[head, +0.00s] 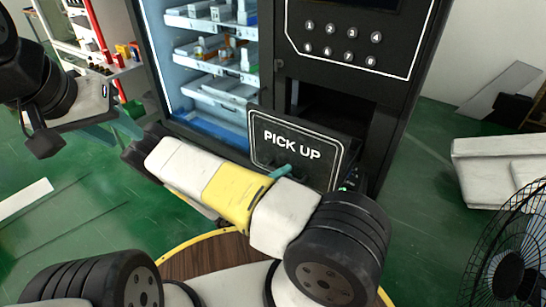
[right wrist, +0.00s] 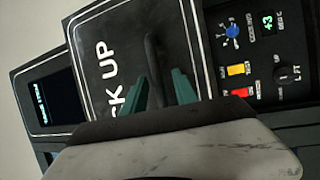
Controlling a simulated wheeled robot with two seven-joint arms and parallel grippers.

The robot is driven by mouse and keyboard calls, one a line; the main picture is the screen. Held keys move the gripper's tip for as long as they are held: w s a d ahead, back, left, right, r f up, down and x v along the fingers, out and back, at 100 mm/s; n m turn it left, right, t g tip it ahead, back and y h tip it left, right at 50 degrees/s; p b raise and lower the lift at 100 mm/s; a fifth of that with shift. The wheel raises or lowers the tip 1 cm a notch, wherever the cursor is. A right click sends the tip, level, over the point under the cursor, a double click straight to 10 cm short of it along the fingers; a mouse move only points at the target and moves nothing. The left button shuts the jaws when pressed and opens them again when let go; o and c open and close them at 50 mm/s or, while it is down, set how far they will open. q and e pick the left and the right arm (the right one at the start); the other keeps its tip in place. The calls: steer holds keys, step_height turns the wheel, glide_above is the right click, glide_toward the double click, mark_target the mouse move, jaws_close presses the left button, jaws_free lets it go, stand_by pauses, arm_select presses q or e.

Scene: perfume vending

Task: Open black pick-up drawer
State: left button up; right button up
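The black pick-up drawer (head: 297,149) has a white-outlined "PICK UP" front on the vending machine (head: 345,75). Its front stands out from the machine, with a dark opening above and behind it. In the right wrist view the drawer front (right wrist: 112,45) carries a dark bar handle (right wrist: 153,55). My right gripper (right wrist: 158,82) is at the front, its two teal fingers apart on either side of the handle. In the head view my right arm hides most of this gripper (head: 282,172). My left gripper (head: 112,130) is away to the left, holding nothing visible; its finger gap is unclear.
Lit shelves (head: 215,60) with small bottles are behind the machine's left side. A number keypad (head: 343,42) is above the drawer. A fan (head: 510,260) and a pale block (head: 495,170) stand at right. Green floor (head: 75,215) is mostly open at left.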

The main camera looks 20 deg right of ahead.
steer(key=v, duration=0.7)
steer(key=shift+a, duration=0.35)
steer(key=shift+s, duration=0.15)
